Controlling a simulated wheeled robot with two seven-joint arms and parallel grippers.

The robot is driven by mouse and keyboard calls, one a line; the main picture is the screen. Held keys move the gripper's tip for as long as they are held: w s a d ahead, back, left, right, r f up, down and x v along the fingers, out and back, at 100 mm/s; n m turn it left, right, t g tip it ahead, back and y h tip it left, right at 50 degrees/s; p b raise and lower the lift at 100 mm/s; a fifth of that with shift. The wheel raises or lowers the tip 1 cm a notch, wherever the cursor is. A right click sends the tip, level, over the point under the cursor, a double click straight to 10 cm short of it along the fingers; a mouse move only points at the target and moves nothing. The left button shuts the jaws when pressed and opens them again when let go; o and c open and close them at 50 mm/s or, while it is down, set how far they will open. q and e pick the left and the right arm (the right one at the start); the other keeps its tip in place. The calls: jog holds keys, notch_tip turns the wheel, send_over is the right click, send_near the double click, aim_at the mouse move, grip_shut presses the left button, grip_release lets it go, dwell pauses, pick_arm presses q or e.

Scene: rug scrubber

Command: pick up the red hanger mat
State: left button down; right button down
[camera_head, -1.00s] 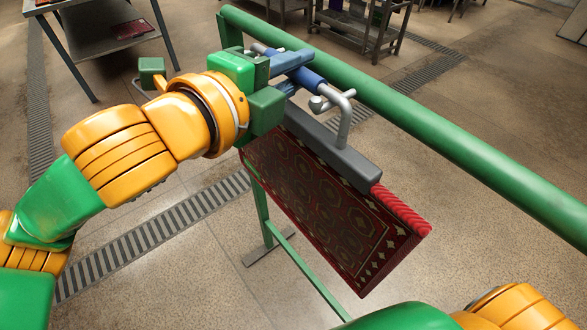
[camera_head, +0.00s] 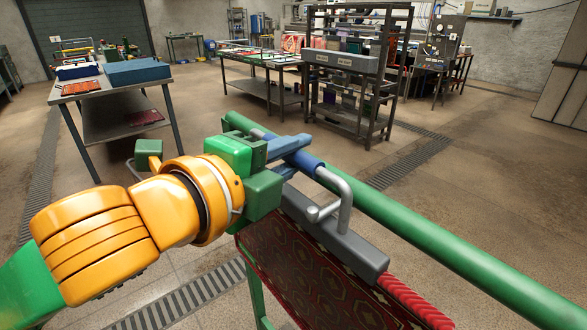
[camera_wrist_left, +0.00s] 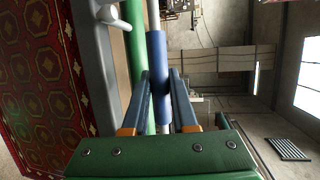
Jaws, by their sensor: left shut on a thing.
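The red hanger mat (camera_head: 315,272) is a dark red patterned rug hanging from a grey clamp bar (camera_head: 345,248) with a bent metal hook and a blue grip sleeve (camera_head: 305,163). It hangs at the green rail, and its lower part is cut off by the frame. My left gripper (camera_head: 288,148) is shut on the blue sleeve of the hanger. In the left wrist view the two fingers (camera_wrist_left: 160,95) lie on either side of the blue sleeve, with the rug (camera_wrist_left: 40,80) at the left. My right gripper is not in view.
The green rail (camera_head: 440,235) runs from the centre to the lower right, close beside the hanger. A table (camera_head: 110,88) with a blue box stands at the left. A long table (camera_head: 262,60) and a dark shelf rack (camera_head: 345,65) stand behind. The floor between is open.

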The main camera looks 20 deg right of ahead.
pick_arm(q)
jog(key=shift+s+a+r, duration=0.1)
jog(key=shift+s+a, duration=0.1)
jog(key=shift+a, duration=0.35)
jog(key=s+a+b, duration=0.2)
jog(key=s+a, duration=0.1)
jog(key=a, duration=0.5)
jog(key=s+a+b, duration=0.1)
jog(key=s+a, duration=0.1)
jog(key=a, duration=0.6)
jog(key=shift+s+b, duration=0.35)
jog(key=shift+s, duration=0.05)
